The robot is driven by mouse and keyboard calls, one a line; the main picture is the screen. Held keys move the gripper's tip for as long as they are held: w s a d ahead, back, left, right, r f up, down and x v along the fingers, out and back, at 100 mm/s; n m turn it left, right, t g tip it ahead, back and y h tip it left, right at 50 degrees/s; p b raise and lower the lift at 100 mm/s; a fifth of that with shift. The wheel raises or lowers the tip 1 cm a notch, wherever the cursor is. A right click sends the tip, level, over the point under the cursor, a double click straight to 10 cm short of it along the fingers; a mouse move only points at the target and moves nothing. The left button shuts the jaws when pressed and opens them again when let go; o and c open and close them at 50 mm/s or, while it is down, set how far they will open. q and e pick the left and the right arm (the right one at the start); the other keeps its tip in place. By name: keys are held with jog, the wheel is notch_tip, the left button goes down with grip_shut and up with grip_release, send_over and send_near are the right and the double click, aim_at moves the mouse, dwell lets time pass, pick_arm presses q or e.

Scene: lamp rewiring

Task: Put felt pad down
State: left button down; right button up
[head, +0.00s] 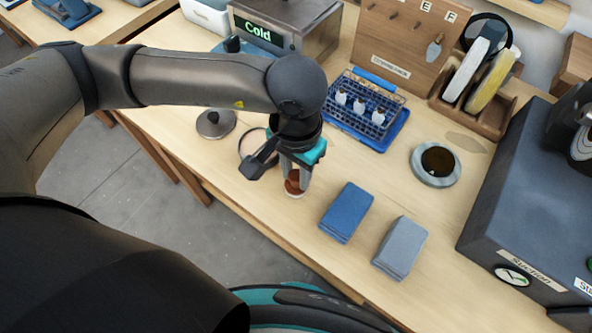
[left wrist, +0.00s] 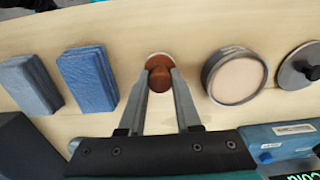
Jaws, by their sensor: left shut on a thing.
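The felt pad (head: 293,193) appears as a reddish-brown round grip with a pale round base. In the left wrist view, its brown grip (left wrist: 160,79) sits between the fingertips, with the pale base showing beyond them. My left gripper (head: 298,176) points down and is shut on the brown grip, low over the light wooden table (head: 250,208) near its front edge. I cannot tell whether the base touches the table. My right gripper is in neither view.
A blue folded cloth stack (head: 346,212) and a grey one (head: 400,248) lie right of the pad. A round dish (left wrist: 233,77) and a knobbed lid (head: 215,123) lie left of it. A blue rack (head: 367,112) and a dark-filled round dish (head: 436,165) stand further back.

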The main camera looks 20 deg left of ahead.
aim_at(296, 175)
pick_arm(q)
jog(key=shift+f, duration=0.15)
jog(key=shift+f+b, duration=0.1)
jog(key=shift+b, duration=0.2)
jog(key=c, duration=0.6)
grip_release()
jog(key=shift+r+p, duration=0.3)
jog(key=shift+p, duration=0.1)
notch_tip(296, 175, up, 12)
jog(key=shift+f, duration=0.1)
